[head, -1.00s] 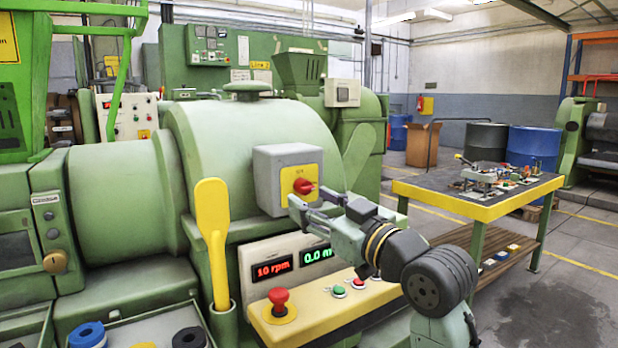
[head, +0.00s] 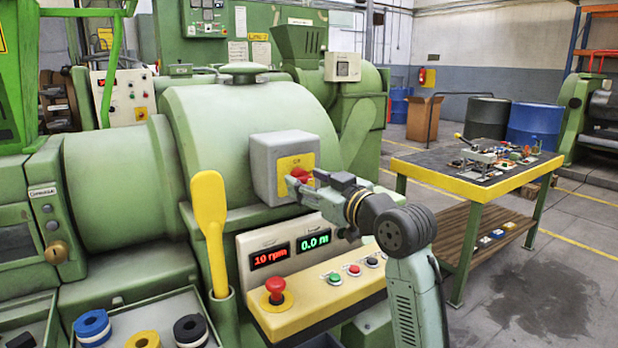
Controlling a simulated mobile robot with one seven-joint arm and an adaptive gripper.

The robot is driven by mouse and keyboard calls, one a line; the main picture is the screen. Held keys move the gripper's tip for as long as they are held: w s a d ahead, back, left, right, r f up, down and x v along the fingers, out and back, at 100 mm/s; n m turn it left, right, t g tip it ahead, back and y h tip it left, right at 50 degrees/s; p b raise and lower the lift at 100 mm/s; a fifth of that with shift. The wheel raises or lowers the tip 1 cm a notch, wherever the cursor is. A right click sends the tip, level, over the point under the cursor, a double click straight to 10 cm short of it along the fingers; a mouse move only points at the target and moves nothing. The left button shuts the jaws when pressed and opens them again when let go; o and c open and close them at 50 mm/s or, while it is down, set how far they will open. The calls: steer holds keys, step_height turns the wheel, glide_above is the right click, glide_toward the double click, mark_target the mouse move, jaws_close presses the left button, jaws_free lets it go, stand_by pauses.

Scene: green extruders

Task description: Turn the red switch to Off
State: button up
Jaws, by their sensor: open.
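The red switch (head: 302,174) sits on a yellow plate (head: 283,164) on the front of a grey box (head: 264,153), fixed to the green machine. My gripper (head: 299,187) is open, with its fingertips at the switch, overlapping its lower part in the head view. The fingers hide part of the knob and of the plate. I cannot tell whether they touch the knob, nor which position it points to.
A control ledge (head: 330,297) with a red mushroom button (head: 275,289) and several small buttons juts out below. A yellow paddle (head: 209,222) stands upright at left. A workbench (head: 440,180) stands at right; floor between is clear.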

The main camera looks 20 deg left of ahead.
steer(key=shift+c, duration=0.6)
jaws_close()
steer(key=shift+n+b, duration=0.4)
steer(key=shift+b, duration=0.05)
steer(key=n+b, duration=0.2)
steer(key=shift+f+n, duration=0.1)
steer(key=shift+n, duration=0.3)
steer(key=n+b, duration=0.3)
steer(key=n, duration=0.2)
steer(key=shift+w+h, duration=0.1)
steer(key=shift+h, duration=0.2)
steer(key=n+b, duration=0.1)
steer(key=n, duration=0.1)
steer(key=n+b, duration=0.1)
steer(key=n, duration=0.1)
steer(key=shift+r+n, duration=0.2)
steer(key=shift+n, duration=0.1)
steer(key=n+b, duration=0.1)
steer(key=n, duration=0.3)
steer(key=shift+r, duration=0.1)
